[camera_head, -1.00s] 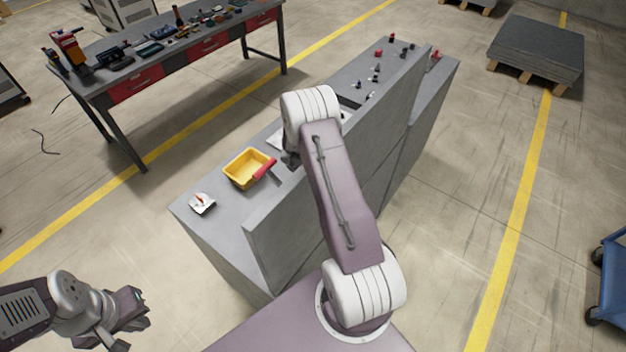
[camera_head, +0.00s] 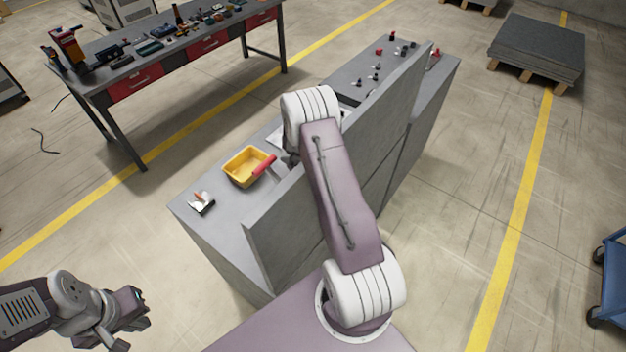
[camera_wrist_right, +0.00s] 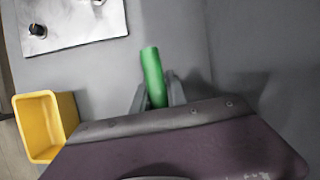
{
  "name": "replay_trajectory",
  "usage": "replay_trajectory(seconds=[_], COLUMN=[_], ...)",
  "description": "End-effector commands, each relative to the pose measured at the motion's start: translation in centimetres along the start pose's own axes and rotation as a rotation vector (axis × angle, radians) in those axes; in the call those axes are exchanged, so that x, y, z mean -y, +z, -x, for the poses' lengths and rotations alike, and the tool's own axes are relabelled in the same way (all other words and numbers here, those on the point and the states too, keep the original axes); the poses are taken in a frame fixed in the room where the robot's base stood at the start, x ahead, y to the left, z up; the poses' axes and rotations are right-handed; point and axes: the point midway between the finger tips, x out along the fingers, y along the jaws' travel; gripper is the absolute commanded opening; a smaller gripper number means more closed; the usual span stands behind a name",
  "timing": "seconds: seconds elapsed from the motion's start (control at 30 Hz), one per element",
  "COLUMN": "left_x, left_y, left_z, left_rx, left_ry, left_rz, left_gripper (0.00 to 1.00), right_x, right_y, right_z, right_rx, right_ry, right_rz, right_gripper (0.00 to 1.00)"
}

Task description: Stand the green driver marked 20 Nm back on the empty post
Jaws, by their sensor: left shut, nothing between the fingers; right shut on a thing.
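In the right wrist view the green driver (camera_wrist_right: 153,76) sticks out between the fingers of my right gripper (camera_wrist_right: 160,92), which is shut on it. No marking on it can be read. In the head view the right gripper (camera_head: 290,159) is mostly hidden behind my right arm, beside the yellow bin, and the green driver is not visible there. My left gripper (camera_head: 140,307) is shut and empty at the lower left, out over the floor, away from the bench. I cannot make out the empty post in either view.
A yellow bin (camera_head: 238,170) stands on the grey bench (camera_head: 222,220), with a red-handled thing (camera_head: 264,166) at its right edge. A white and red item (camera_head: 202,202) sits near the bench's corner. A pale plate with a knob (camera_wrist_right: 38,31) lies beyond the driver. A tall grey panel (camera_head: 275,235) borders the bench.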

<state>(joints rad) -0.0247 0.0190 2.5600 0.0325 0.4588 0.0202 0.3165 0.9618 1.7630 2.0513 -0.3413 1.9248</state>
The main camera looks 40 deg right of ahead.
Motion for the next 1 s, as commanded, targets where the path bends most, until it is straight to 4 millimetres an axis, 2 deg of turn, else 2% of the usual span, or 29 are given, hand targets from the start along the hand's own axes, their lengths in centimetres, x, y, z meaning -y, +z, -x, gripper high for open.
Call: replay_trajectory(seconds=[0.33, 0.37, 0.43, 0.77, 0.87, 1.0], left_x=[0.0, 0.0, 0.0, 0.0, 0.0, 0.0], left_y=[0.0, 0.0, 0.0, 0.0, 0.0, 0.0], left_z=[-0.1, -0.1, -0.1, -0.1, -0.1, -0.1], left_rx=[0.000, 0.000, 0.000, 0.000, 0.000, 0.000], left_ry=[0.000, 0.000, 0.000, 0.000, 0.000, 0.000], left_rz=[0.000, 0.000, 0.000, 0.000, 0.000, 0.000], left_gripper=[0.00, 0.00, 0.00, 0.00, 0.00, 0.00], right_x=[0.0, 0.0, 0.0, 0.0, -0.1, -0.1], right_y=[0.0, 0.0, 0.0, -0.1, 0.0, 0.1], right_z=[-0.1, -0.1, -0.1, 0.1, 1.4, 4.7], right_rx=[0.001, 0.001, 0.001, 0.000, 0.002, 0.003], right_ry=[0.001, 0.001, 0.001, 0.000, 0.002, 0.004], right_rz=[0.000, 0.000, 0.000, 0.000, 0.001, 0.000], right_gripper=[0.00, 0.23, 0.43, 0.43, 0.43, 0.43])
